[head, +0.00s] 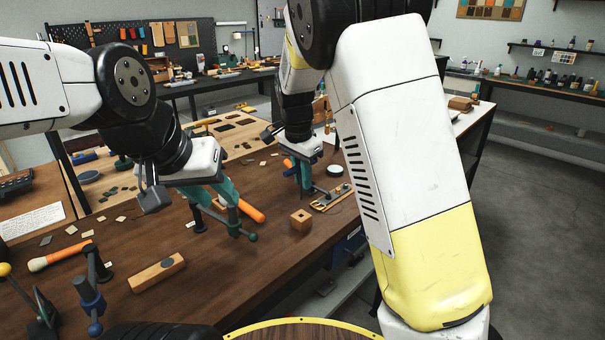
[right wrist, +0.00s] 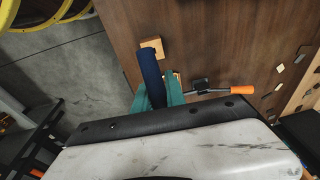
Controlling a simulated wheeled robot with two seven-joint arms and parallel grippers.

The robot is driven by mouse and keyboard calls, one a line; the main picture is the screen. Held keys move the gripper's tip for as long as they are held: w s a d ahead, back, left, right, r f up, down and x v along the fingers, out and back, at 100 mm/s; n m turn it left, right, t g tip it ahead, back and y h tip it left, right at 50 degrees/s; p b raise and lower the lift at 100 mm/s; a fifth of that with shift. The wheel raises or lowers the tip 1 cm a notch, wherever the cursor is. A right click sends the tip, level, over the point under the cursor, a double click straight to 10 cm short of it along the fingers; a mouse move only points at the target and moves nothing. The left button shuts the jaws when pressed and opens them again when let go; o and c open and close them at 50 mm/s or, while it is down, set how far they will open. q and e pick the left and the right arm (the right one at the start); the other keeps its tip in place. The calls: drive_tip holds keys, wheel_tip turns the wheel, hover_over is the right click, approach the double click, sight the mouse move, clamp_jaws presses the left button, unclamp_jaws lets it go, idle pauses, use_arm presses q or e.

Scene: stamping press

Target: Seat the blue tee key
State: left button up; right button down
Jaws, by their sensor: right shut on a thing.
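My right gripper (head: 302,172) is over the far right part of the bench. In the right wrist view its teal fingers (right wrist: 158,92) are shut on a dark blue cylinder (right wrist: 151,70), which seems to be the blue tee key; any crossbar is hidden. A small wooden block with a dark hole in its top (head: 301,221) stands just below and in front of this gripper. In the right wrist view the block (right wrist: 153,46) shows beyond the cylinder's end; I cannot tell whether they touch. My left gripper (head: 228,206) is low over the bench, near a green ball-ended bar (head: 244,234); its grip is unclear.
An orange-handled tool (head: 250,212) lies beside the left gripper. Bare bench (head: 215,285) is in front.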

hover_over(303, 215)
drive_tip(key=shift+w+f, duration=0.15)
drive_tip(key=shift+f, duration=2.15)
drive_tip(key=shift+f, duration=2.15)
drive_tip(key=c, duration=1.3)
unclamp_jaws()
